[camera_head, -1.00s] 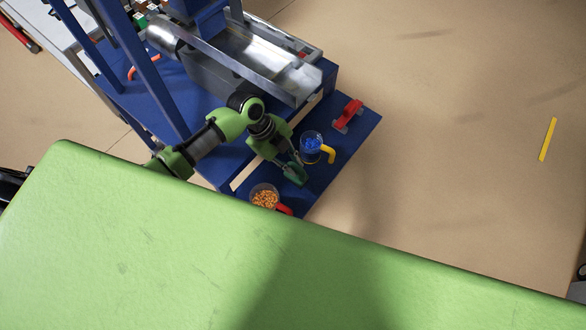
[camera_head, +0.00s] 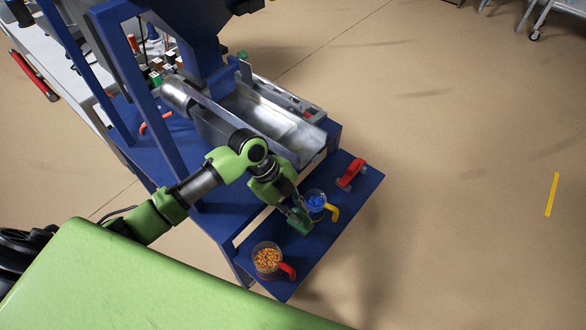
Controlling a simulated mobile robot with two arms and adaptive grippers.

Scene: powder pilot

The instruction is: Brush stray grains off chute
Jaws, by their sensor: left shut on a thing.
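The metal chute (camera_head: 262,118) is a shiny open trough on the blue machine frame, sloping down toward the right. Stray grains on it are too small to make out. My left gripper (camera_head: 301,219) is low over the blue lower shelf (camera_head: 335,237), in front of the chute's end. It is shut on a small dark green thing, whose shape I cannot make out. A clear cup of blue grains (camera_head: 315,201) with a yellow handle stands close beside the gripper. No brush can be clearly identified. My right gripper is not in view.
A clear cup of orange grains (camera_head: 267,258) with a red handle stands at the shelf's near end. A red handle-like piece (camera_head: 351,173) lies at its far end. Blue posts (camera_head: 163,105) rise left of the chute.

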